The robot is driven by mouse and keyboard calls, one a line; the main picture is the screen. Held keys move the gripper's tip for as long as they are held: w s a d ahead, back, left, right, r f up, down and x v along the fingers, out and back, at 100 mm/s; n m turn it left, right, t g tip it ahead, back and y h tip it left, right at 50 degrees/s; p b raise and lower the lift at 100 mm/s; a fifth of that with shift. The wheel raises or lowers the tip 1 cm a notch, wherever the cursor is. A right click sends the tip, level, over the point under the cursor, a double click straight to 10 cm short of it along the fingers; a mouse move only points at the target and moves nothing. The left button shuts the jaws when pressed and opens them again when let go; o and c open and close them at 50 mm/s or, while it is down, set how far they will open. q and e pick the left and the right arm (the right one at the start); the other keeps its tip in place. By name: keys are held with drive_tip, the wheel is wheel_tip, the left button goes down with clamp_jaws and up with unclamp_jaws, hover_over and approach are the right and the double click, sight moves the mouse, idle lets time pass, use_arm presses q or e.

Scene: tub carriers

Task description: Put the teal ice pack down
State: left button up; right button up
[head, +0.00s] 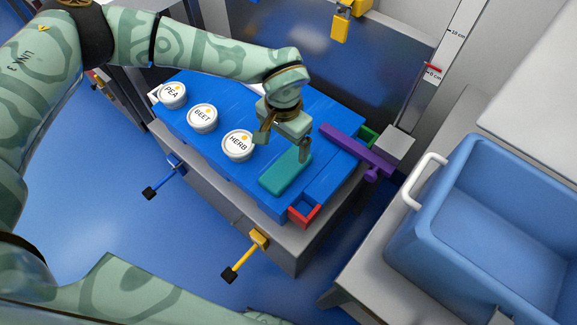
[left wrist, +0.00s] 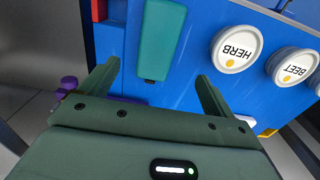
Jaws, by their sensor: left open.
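The teal ice pack (head: 286,173) lies flat on the blue top of the grey stand, to the right of the HERB tub (head: 238,145). My left gripper (head: 282,147) is above the ice pack, its fingers spread and nothing between them. In the left wrist view the ice pack (left wrist: 160,42) lies on the blue surface, beyond and between the open fingers of the left gripper (left wrist: 158,82). The HERB tub also shows there (left wrist: 236,48). My right gripper does not show in either view.
The PEA tub (head: 173,95) and BEET tub (head: 202,118) stand in line with HERB. A purple bar (head: 355,150) and a red bracket (head: 304,214) sit at the right end of the stand. A blue crate (head: 490,235) with a white handle stands on the grey bench at right.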

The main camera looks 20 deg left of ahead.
use_arm(q)
drive_tip(key=b, duration=0.2)
hover_over(286, 166)
wheel_tip(286, 166, down, 5)
drive_tip(key=shift+a+r, duration=0.1)
drive_tip(key=shift+a, duration=0.05)
wheel_tip(286, 166, down, 3)
drive_tip(key=shift+s+f+b, duration=0.15)
drive_tip(key=shift+f+b, duration=0.05)
drive_tip(key=shift+b, duration=0.7)
drive_tip(key=shift+f+b, duration=0.3)
drive_tip(key=shift+f, duration=0.4)
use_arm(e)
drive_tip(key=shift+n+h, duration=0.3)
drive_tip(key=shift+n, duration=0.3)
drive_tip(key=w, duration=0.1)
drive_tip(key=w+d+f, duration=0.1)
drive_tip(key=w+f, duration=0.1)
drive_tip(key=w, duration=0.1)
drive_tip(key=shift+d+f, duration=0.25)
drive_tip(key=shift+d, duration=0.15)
use_arm(q)
drive_tip(key=c, duration=1.4)
drive_tip(key=shift+o, duration=0.2)
drive_tip(key=shift+r, duration=0.2)
